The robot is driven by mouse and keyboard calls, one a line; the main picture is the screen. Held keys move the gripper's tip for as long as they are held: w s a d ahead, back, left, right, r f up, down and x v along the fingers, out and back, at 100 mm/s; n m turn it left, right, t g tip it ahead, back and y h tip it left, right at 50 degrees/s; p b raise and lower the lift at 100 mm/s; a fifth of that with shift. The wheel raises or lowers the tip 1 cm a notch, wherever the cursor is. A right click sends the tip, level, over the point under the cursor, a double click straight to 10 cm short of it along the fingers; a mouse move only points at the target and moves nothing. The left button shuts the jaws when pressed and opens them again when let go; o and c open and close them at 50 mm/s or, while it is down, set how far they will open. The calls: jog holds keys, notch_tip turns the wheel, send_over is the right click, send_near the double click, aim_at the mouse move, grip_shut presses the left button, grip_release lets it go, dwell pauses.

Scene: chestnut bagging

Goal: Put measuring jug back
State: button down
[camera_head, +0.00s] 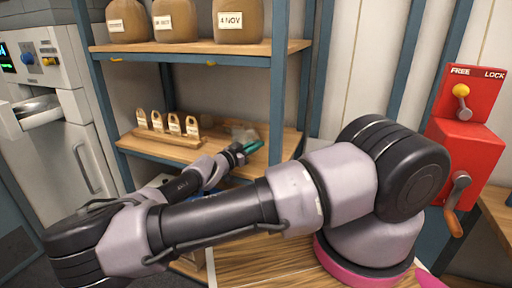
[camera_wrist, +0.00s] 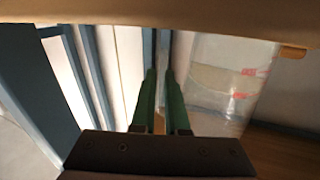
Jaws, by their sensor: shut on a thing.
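The measuring jug (camera_wrist: 218,85) is clear with red marks and shows on the right in the wrist view. In the head view it is a pale, see-through shape (camera_head: 238,131) at the right end of the middle shelf, partly behind my gripper. My gripper (camera_head: 252,147) reaches into that shelf bay. Its green fingers (camera_wrist: 162,98) are shut on the jug, beside its body; the exact grip is hard to see. Whether the jug's base touches the shelf cannot be told.
The middle shelf (camera_head: 210,165) holds a wooden rack of tags (camera_head: 168,130) left of the jug. The upper shelf (camera_head: 200,47), bearing labelled sacks (camera_head: 238,20), is close overhead. A blue post (camera_head: 278,90) stands at right. A red lock box (camera_head: 466,130) is further right.

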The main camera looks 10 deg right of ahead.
jog(key=shift+f, duration=0.3)
jog(key=c, duration=0.9)
grip_release()
jog(key=v, duration=1.2)
jog(key=shift+s, duration=0.1)
